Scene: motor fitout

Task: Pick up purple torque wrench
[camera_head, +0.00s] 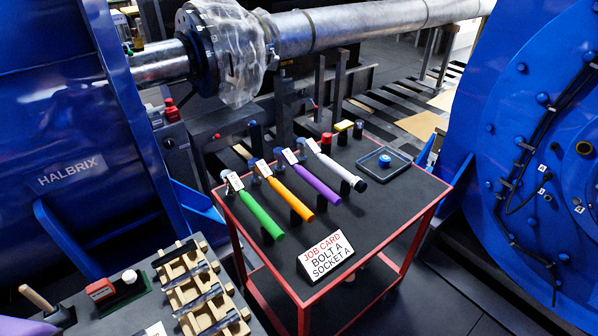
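The purple torque wrench (319,185) lies on the black top of a red-framed cart (370,226), third from the left in a row of wrenches. Its head end points to the back left and carries a small white tag; its handle end points to the front right. An orange wrench (292,199) lies to its left and a white wrench (335,167) with a black end lies to its right. A green wrench (261,216) is at the far left of the row. Neither of my grippers is in view.
A job card sign (325,256) reading "BOLT A SOCKET A" stands at the cart's front. A shallow tray (401,172) with a blue item sits at the right. Large blue machines stand on both sides. A bench with a wooden rack (197,290) is at the lower left.

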